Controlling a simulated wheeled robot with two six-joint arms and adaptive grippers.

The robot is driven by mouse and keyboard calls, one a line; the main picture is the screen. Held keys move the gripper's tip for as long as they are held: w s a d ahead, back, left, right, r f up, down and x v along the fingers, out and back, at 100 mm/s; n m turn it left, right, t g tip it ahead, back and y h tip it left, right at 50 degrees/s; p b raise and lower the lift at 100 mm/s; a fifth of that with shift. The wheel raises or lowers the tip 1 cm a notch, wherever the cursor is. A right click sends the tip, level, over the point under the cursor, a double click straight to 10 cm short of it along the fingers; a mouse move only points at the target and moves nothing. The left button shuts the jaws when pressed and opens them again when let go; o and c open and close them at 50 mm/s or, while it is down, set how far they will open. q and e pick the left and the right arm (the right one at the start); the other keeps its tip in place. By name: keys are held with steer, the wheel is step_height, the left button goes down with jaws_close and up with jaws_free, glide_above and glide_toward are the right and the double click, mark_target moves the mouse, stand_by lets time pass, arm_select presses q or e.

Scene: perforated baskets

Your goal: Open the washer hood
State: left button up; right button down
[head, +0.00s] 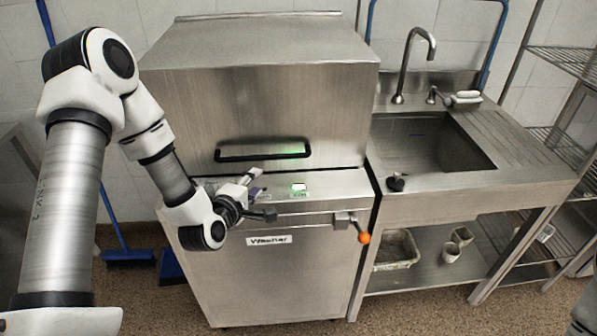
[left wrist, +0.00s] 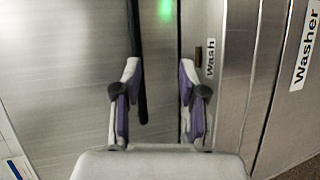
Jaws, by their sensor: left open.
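The washer hood (head: 262,110) is a large brushed-steel box sitting down on the washer body (head: 290,285). A black horizontal bar handle (head: 262,153) runs along its lower front. My left gripper (head: 261,194) is open and empty in front of the control strip, just below the handle. In the left wrist view the open fingers (left wrist: 159,80) point at the washer front. The handle (left wrist: 138,50) shows there as a dark bar beside the left-hand finger, partly hidden by it. I cannot tell whether they touch. My right gripper is not in view.
A lever with an orange knob (head: 364,238) sticks out from the washer's front right. A steel sink (head: 430,145) with a tap (head: 408,65) adjoins on the right. Wire shelves (head: 565,60) stand far right. A blue broom (head: 128,256) leans at the left.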

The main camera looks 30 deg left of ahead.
mark_target(261, 159)
arm_select(q)
steer(key=shift+w+a+r+n+t+y+b, duration=0.15)
steer(key=shift+w+a+r+n+t+b, duration=0.1)
steer(key=shift+a+r, duration=0.2)
steer(key=shift+w+a+r+n+t+y+b, duration=0.15)
steer(key=shift+w+a+r+n+b, duration=0.1)
steer(key=shift+a+r, duration=0.15)
steer(key=shift+w+r, duration=0.25)
steer(key=shift+w, duration=0.1)
steer(key=p+x, duration=0.1)
steer(key=x, duration=0.6)
steer(key=shift+w, duration=0.2)
jaws_close()
